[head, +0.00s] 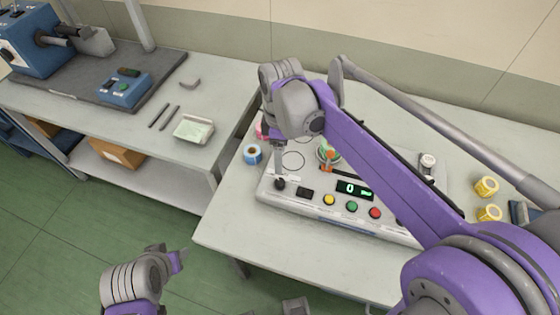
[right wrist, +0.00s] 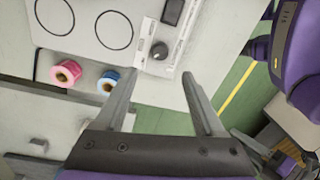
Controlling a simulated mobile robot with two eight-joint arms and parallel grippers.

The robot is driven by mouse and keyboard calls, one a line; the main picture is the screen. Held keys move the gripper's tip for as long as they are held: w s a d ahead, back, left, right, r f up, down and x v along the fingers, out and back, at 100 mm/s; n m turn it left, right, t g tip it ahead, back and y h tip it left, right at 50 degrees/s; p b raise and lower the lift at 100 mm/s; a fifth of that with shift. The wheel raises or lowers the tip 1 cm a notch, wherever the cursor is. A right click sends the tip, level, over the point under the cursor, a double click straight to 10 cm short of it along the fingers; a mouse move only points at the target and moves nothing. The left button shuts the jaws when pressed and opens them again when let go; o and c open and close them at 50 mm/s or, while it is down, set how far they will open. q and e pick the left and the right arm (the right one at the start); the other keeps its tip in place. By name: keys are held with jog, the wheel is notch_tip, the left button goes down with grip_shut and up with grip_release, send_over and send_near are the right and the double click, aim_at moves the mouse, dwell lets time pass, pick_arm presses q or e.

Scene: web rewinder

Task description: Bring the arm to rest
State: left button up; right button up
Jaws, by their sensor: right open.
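My right arm reaches in from the right in the head view, across the rewinder's control box (head: 330,213). My right gripper (head: 279,158) points down over the box's left end, near the black knob (head: 280,184). In the right wrist view its two fingers (right wrist: 155,76) are spread apart with nothing between them. The knob (right wrist: 160,50) shows beyond the fingertips, apart from them. My left arm (head: 137,283) is low at the left of the head view, over the green floor; its finger opening cannot be made out.
A blue roll (head: 252,154) and a pink roll (right wrist: 65,72) stand by the box's left end. Yellow rolls (head: 487,187) are at the table's right. A second bench (head: 60,112) with a blue machine (head: 40,45) stands left. Open floor (head: 60,230) lies in front.

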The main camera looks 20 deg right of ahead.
jog(key=shift+r, duration=0.15)
dwell(0.4)
jog(key=s+d+f+m+t, duration=0.2)
jog(key=s+f+m+t, duration=0.1)
jog(key=s+m, duration=0.3)
jog(key=s+d+f+m+t, duration=0.3)
jog(key=s+m, duration=0.4)
jog(key=s, duration=0.2)
jog(key=shift+d+f+m+p, duration=0.3)
jog(key=shift+d+f+p, duration=0.05)
jog(key=shift+p, duration=0.05)
